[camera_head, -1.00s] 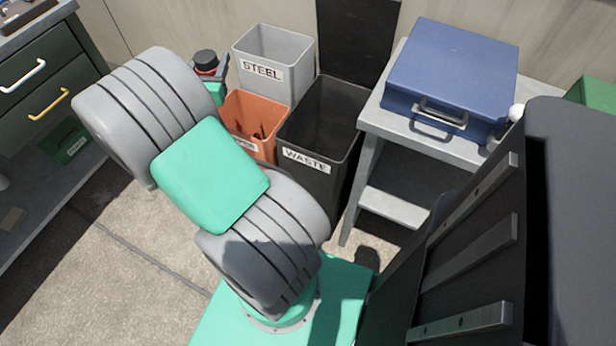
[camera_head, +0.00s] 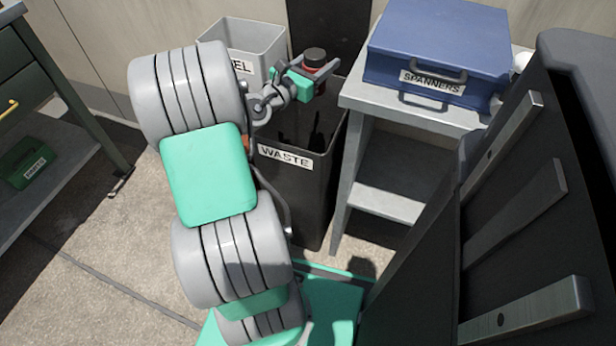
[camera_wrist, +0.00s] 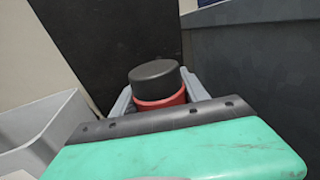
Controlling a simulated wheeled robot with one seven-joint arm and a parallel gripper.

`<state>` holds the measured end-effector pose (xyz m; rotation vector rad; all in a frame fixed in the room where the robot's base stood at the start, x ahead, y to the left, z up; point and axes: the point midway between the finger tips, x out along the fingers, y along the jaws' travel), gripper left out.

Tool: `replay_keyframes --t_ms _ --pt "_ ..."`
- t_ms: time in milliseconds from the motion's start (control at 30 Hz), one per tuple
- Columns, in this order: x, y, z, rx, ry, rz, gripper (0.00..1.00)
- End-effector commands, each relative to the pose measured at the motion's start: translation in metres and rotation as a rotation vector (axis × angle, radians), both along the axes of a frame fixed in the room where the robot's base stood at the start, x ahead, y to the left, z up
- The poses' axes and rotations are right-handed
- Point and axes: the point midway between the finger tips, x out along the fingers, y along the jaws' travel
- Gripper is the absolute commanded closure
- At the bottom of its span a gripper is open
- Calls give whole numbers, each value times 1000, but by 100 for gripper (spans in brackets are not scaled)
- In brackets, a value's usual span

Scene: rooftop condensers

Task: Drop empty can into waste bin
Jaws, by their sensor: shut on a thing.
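My gripper (camera_head: 318,76) is shut on a can (camera_head: 314,58) with a black top and a red body. It holds the can above the black waste bin (camera_head: 288,159), near the bin's back edge in the head view. The bin is open and carries a WASTE label. In the wrist view the can (camera_wrist: 157,84) stands between the two grey fingers, its black top and red band showing. Its lower part is hidden behind my gripper's green body.
A grey STEEL bin (camera_head: 262,45) stands behind and left of the waste bin. A grey table (camera_head: 405,112) with a blue SPANNERS case (camera_head: 440,45) stands close on the right. A dark panel rises behind the bins. An orange bin is almost wholly hidden by my arm.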

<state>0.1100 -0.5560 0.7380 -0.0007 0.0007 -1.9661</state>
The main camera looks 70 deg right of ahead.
Motion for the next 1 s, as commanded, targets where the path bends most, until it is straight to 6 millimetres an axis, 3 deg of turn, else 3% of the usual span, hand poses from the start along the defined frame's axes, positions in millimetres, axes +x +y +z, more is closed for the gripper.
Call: replay_keyframes --t_ms 33,200,567,600,900,1000 --pt "0 0 -16 -2 -1 0 87" --pt "0 0 -35 -2 -1 1 87" --pt "1 0 -37 0 -1 1 87" --pt "1 0 -37 0 -1 1 47" --pt "1 0 -38 0 -1 1 22" --pt "1 0 -38 0 -1 1 22"
